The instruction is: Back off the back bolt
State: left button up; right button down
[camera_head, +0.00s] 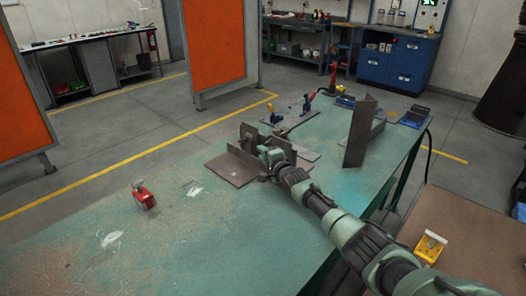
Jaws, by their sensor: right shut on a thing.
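My right arm reaches in from the lower right over the green table (190,240). Its gripper (266,155) is at a small assembly of brown metal plates (232,167), with upright plates beside the jaws. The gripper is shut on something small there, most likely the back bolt. The bolt itself is hidden by the gripper and plates, so I cannot see its head or thread. My left gripper is not in view.
A tall brown angle piece (359,135) stands right of the assembly. A red tool (143,196) is at the left. The table's front left is mostly clear.

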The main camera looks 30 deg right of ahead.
jog(key=shift+s+d+f+n+g+p, duration=0.1)
jog(key=shift+f+n+g+p, duration=0.15)
jog(key=shift+g+p, duration=0.6)
jog(key=shift+s+a+f+n+g+p, duration=0.1)
jog(key=shift+f+n+g+p, duration=0.1)
jog(key=shift+g+p, duration=0.65)
jog(key=shift+s+d+f+n+g+p, duration=0.2)
jog(key=shift+g+p, duration=0.4)
jog(key=shift+g, duration=0.4)
jog(key=shift+w+a, duration=0.1)
jog(key=c, duration=1.2)
grip_release()
jog(key=shift+o, duration=0.2)
jog(key=shift+r, duration=0.1)
